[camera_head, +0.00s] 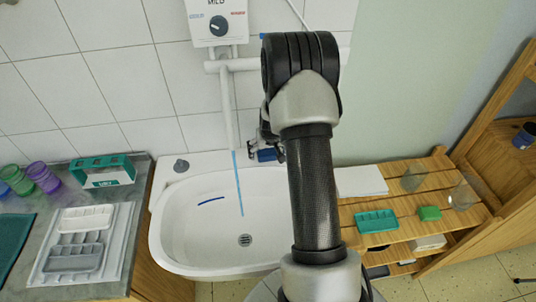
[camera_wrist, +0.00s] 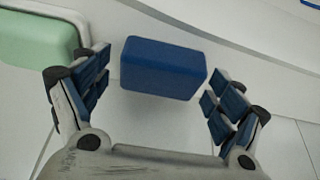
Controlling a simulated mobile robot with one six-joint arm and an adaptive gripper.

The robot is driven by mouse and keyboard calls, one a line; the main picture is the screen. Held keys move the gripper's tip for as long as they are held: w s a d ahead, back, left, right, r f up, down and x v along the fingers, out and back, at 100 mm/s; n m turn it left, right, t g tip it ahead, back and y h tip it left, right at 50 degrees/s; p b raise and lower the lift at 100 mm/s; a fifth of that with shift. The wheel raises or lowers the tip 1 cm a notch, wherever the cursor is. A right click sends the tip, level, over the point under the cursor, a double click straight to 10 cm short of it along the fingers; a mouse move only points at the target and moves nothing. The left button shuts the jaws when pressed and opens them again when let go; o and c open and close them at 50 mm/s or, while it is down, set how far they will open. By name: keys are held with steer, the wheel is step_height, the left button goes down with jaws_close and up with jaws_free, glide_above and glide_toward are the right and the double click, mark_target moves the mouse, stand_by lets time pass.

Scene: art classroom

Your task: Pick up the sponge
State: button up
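A blue block with rounded edges, which looks like the sponge (camera_wrist: 162,68), lies on a white surface in the wrist view. My gripper (camera_wrist: 156,96) is open, with one finger on each side of the block's near end. Gaps show between the block and both fingers, and it seems to lie partly beyond the fingertips. In the head view the blue block (camera_head: 267,155) shows at the back rim of the sink, partly hidden by my gripper (camera_head: 268,143). A small green block (camera_head: 428,213) lies on the wooden shelf to the right.
The white sink (camera_head: 190,235) is below my arm. A pale green rounded object (camera_wrist: 35,42) is close to my left finger in the wrist view. A grey counter (camera_head: 30,205) with cups and trays stands left. The wooden shelf (camera_head: 400,228) holds a teal tray (camera_head: 376,221) and clear glasses.

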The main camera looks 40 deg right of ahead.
mark_target(268, 150)
steer(key=c, duration=0.7)
step_height(268, 150, up, 10)
steer(key=p, duration=0.3)
